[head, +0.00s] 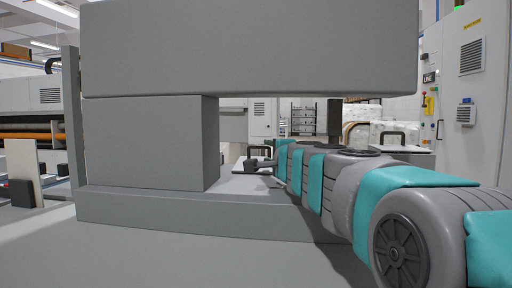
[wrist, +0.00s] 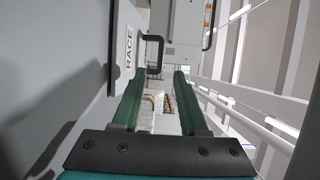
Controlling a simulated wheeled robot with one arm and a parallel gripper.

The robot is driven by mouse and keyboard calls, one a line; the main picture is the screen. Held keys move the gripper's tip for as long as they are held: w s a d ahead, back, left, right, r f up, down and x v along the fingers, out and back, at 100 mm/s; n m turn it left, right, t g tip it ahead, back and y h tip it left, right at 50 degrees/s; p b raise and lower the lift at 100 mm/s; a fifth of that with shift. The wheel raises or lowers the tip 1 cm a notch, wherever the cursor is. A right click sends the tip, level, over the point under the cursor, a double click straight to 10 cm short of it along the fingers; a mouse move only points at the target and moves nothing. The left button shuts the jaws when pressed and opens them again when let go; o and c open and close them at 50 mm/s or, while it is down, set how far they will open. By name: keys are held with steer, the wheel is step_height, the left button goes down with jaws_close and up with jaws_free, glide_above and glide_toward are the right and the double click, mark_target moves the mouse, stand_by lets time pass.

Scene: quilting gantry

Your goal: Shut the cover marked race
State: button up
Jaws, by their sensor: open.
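The cover marked race (wrist: 101,50) is a pale grey panel at the left of the wrist view. Its label reads RACE, turned on its side. A black bar handle (wrist: 154,52) stands at the panel's right edge, just beyond my fingertips. My gripper (wrist: 160,76) is open, with two green fingers apart and nothing between them. I cannot tell how far the cover stands open.
A large grey beam (head: 250,48) rests on a grey block (head: 150,143) and fills the upper left of the head view. A tall white cabinet (head: 475,95) stands at the right.

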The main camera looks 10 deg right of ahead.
mark_target(260, 147)
steer(key=w, duration=0.3)
steer(key=w+p, duration=0.1)
steer(key=w, duration=0.3)
steer(key=shift+a+r, duration=0.1)
steer(key=shift+a, duration=0.1)
steer(key=shift+w+a, duration=0.15)
steer(key=shift+w, duration=0.6)
jaws_close()
stand_by(0.8)
